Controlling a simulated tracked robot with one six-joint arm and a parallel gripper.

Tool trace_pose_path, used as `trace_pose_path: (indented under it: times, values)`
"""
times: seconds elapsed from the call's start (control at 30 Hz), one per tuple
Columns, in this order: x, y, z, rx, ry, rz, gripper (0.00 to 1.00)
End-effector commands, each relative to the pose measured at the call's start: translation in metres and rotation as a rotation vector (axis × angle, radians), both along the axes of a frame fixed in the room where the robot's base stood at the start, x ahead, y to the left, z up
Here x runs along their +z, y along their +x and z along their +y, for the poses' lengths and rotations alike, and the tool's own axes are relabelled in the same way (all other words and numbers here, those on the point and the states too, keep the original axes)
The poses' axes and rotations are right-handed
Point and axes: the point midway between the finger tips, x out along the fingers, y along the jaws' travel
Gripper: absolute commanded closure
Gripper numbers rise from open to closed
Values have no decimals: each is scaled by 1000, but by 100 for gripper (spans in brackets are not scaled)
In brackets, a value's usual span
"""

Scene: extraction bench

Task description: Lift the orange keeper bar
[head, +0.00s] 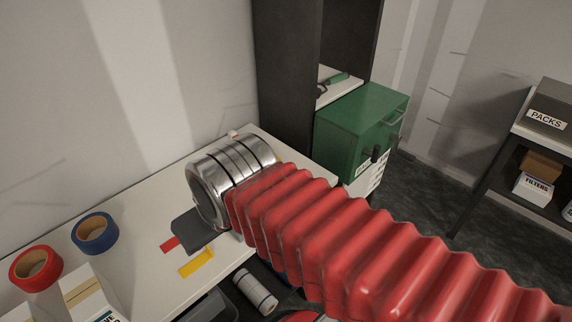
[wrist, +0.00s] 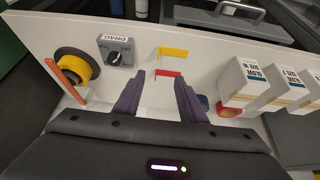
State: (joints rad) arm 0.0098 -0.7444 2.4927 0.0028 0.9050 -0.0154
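The orange keeper bar (wrist: 65,80) shows at the left of the wrist view, as a slanted strip beside a yellow round part with a black ring (wrist: 78,66). I cannot tell whether it touches that part. I cannot make out the bar in the head view, where my arm covers part of the bench. My gripper (wrist: 158,77) is open, with its two dark fingers apart and nothing between them. The bar lies to the left of the fingers in the wrist view, clear of them. In the head view a dark finger (head: 191,230) shows over the bench.
The white bench (head: 130,262) carries yellow (head: 196,263) and red flat marks, a blue tape roll (head: 95,233), a red tape roll (head: 36,268) and white boxes (wrist: 243,80). A grey DRAG knob box (wrist: 117,52) sits near the bar. A green cabinet (head: 350,130) stands behind.

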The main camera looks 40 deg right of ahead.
Motion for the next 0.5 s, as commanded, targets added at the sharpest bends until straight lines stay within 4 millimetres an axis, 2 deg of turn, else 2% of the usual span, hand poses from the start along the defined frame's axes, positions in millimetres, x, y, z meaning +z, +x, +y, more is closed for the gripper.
trace_pose_path:
  times: [0.27, 0.5]
  values:
    - [11, 14, -36, 22, -43, 57, 62]
    - [23, 28, -85, 85, -81, 132, 62]
